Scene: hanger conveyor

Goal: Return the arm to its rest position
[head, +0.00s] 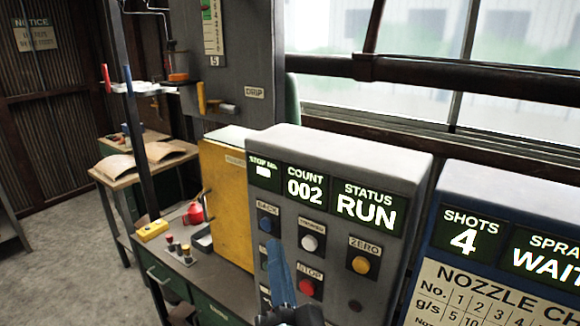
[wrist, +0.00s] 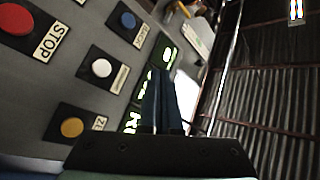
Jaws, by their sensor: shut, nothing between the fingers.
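My gripper (head: 277,246) is in front of the grey control panel (head: 335,147) in the head view, its blue fingers pointing up near the blue, white and red buttons. The fingers are closed together with nothing between them. In the wrist view my gripper (wrist: 160,75) shows the same closed fingers, with the panel's buttons to the left. I cannot tell whether the fingertips touch the panel. The panel display reads COUNT 002 and STATUS RUN.
A second, blue panel (head: 470,200) showing SHOTS 4 stands at the right. A dark post (head: 135,130) rises there. Open floor (head: 55,270) lies at far left.

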